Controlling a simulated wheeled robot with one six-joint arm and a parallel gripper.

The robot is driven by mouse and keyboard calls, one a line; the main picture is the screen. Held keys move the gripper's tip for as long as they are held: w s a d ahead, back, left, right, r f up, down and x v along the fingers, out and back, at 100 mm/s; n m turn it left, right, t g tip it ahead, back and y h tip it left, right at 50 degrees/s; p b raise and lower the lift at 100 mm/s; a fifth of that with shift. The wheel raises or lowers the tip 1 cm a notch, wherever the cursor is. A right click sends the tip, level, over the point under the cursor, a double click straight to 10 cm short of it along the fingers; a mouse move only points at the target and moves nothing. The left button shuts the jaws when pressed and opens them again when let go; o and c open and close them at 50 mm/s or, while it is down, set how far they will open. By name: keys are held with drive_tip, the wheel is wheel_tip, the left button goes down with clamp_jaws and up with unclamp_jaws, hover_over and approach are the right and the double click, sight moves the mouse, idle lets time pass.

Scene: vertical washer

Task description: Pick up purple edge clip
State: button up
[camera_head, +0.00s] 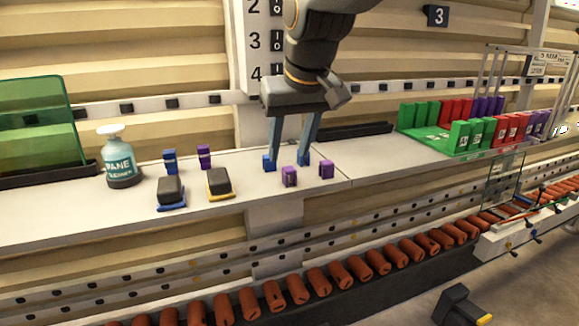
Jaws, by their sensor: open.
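Several small purple edge clips stand on the pale shelf (120,213). One purple clip (289,176) is just below and in front of the gap between my fingertips. Another purple clip (326,169) is a little to its right, outside the right finger. A third purple clip (204,155) stands farther left, behind the yellow-edged block. My gripper (287,162) points down with its fingers apart and nothing seen held between them. The fingertips look blue and low over the shelf; I cannot tell whether they touch it.
A blue clip (170,161), a blue-edged block (171,191), a yellow-edged block (220,184) and a spray bottle (121,164) stand left. A green glass pane (40,122) is at far left. A green tray (424,142) of coloured blocks is right. Orange rollers (297,290) run below the shelf.

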sight(289, 168)
drive_tip(key=shift+x, duration=0.9)
drive_tip(key=shift+w+d+f+p, duration=0.25)
drive_tip(key=shift+w+f+p, duration=0.1)
drive_tip(key=shift+f+p, duration=0.3)
drive_tip(key=shift+p+x, duration=0.6)
drive_tip(key=shift+x, duration=1.55)
drive_tip(key=shift+d, duration=0.1)
clamp_jaws()
drive_tip(key=shift+r, duration=0.15)
